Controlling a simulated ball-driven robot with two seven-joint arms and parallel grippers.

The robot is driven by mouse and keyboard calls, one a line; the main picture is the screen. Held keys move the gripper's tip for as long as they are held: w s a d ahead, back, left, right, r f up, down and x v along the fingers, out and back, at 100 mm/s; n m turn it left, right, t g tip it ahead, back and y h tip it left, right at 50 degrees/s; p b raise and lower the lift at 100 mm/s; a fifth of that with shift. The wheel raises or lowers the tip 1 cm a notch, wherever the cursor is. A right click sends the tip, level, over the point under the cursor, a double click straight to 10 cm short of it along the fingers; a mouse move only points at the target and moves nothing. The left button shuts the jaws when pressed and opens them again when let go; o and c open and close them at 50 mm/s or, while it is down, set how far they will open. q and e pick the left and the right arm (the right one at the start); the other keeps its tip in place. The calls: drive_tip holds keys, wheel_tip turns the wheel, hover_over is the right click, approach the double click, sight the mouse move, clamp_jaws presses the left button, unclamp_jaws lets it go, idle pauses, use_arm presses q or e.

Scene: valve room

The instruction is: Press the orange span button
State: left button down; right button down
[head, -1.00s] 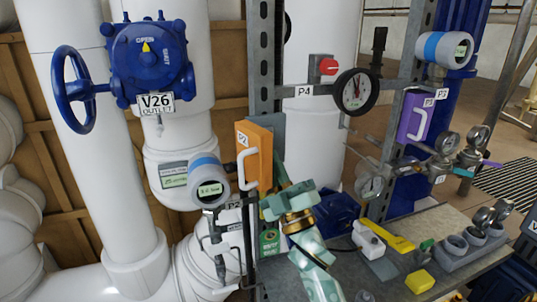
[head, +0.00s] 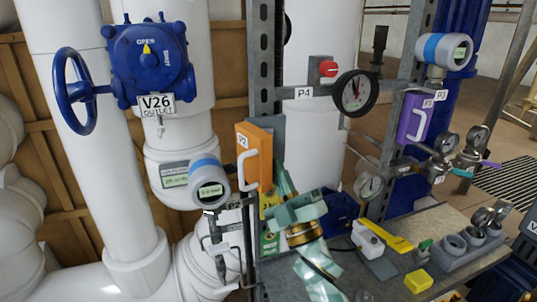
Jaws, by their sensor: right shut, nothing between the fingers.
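I cannot make out an orange button marked span in this view. The round transmitter (head: 208,184) with a blue band and a lit display stands left of centre, in front of the white pipe. An orange box (head: 254,157) with a white handle, labelled P2, is just right of and above it. My right gripper (head: 283,175) is pale green, shut and empty. It points up beside the lower right of the orange box, with its arm coming from the bottom. It is apart from the transmitter in the picture. My left gripper is not in view.
A blue valve (head: 150,58) with a handwheel sits upper left. A red knob (head: 328,68), a dial gauge (head: 356,92) and a purple box (head: 413,117) are right of centre. A grey bench (head: 440,225) holds a yellow block (head: 418,281) and several small fittings.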

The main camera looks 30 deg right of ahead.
drive_tip(key=s, duration=0.2)
drive_tip(key=s+a, duration=0.1)
drive_tip(key=s, duration=0.1)
drive_tip(key=shift+p, duration=0.3)
idle(0.7)
